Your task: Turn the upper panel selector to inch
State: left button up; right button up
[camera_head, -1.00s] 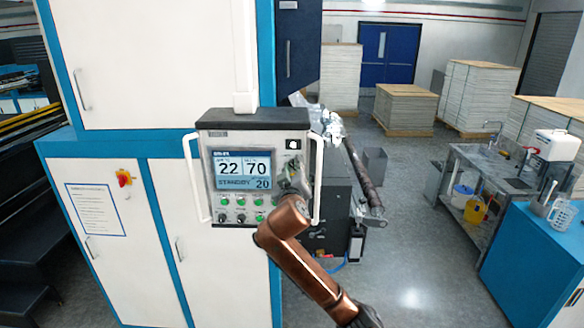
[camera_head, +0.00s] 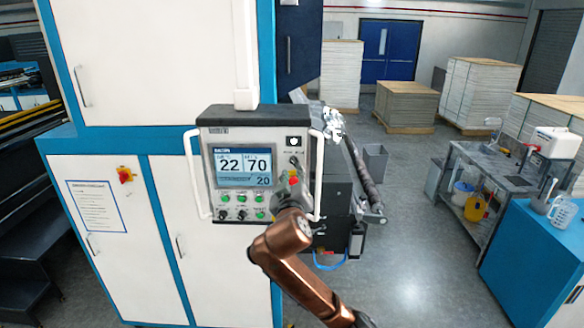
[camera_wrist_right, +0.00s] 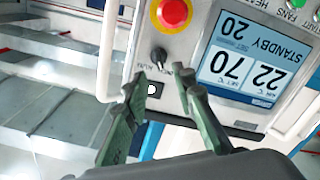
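The control panel (camera_head: 209,185) has a screen (camera_head: 243,164) and a small black upper selector (camera_head: 294,161) at its right side. In the right wrist view, which is turned over, the selector (camera_wrist_right: 159,56) is a black knob beside a small label and between the red stop button (camera_wrist_right: 174,12) and a square black-and-white switch (camera_wrist_right: 154,90). I cannot tell for sure which way it points. My right gripper (camera_wrist_right: 163,87) has its two fingers apart with nothing between them, just short of the selector. In the head view it is below the selector, partly hidden by its own wrist. My left gripper is not in view.
White handle bars (camera_head: 318,175) flank the panel. The red stop button (camera_head: 294,178) and rows of green buttons and small knobs (camera_head: 242,214) are close to my gripper. A machine with a roller (camera_head: 362,178) stands behind at the right. A side table (camera_head: 530,245) is farther right.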

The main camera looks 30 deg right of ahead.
jog(key=shift+v, duration=2.6)
